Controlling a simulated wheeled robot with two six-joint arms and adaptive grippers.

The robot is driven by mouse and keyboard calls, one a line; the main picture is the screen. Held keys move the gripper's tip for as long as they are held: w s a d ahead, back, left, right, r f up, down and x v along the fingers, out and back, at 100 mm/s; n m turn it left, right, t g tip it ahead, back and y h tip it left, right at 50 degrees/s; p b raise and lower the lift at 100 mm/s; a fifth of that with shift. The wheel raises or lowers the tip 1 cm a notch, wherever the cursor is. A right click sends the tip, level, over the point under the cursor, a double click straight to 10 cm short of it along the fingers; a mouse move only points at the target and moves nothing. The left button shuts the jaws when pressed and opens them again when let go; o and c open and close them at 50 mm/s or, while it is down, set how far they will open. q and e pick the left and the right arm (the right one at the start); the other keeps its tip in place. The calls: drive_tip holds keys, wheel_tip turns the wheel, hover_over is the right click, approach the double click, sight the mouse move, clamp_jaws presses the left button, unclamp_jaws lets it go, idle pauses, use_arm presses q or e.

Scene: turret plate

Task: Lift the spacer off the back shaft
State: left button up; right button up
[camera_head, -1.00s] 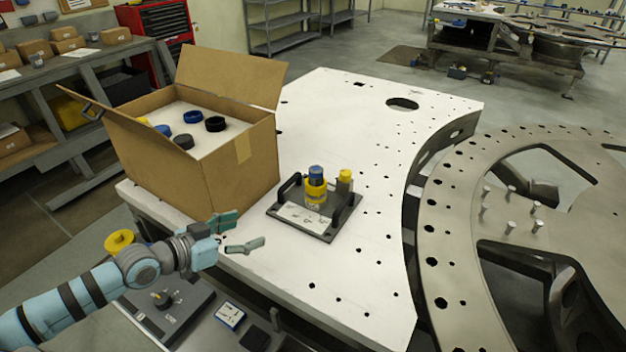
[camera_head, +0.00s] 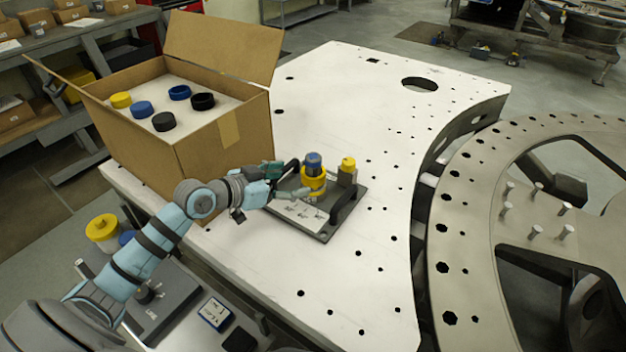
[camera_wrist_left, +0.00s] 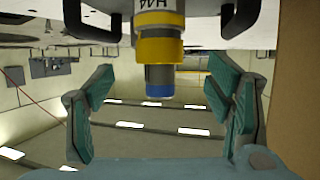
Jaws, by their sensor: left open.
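A dark fixture plate (camera_head: 325,225) with two black handles lies on the white table. On it stands a shaft with a blue top (camera_head: 313,159) and a yellow ring-shaped spacer (camera_head: 312,184) around it. To its right is a second post with a yellow top (camera_head: 348,164). I cannot tell which counts as the back shaft. My left gripper (camera_head: 287,182) is open just left of the blue-topped shaft. In the left wrist view, the yellow spacer (camera_wrist_left: 160,49) and blue end (camera_wrist_left: 159,80) appear between the spread green fingers, with nothing gripped. My right gripper is not in view.
An open cardboard box (camera_head: 226,145) with yellow, blue and black rings stands close behind my left arm. A yellow cylinder (camera_head: 102,228) is at lower left. The slotted grey ring (camera_head: 455,220) is right of the table. The table's front right is clear.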

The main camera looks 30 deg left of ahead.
sight(307, 173)
use_arm(q)
drive_tip(key=x, duration=0.4)
drive_tip(key=r+x, duration=0.1)
drive_tip(key=x, duration=0.1)
drive_tip(key=shift+w+d+p, duration=0.2)
drive_tip(key=shift+w+p, duration=0.1)
drive_tip(key=shift+w, duration=0.15)
drive_tip(key=shift+s, duration=0.15)
drive_tip(key=shift+c, duration=0.4)
drive_tip(key=c, duration=1.2)
drive_tip(key=shift+r, duration=0.1)
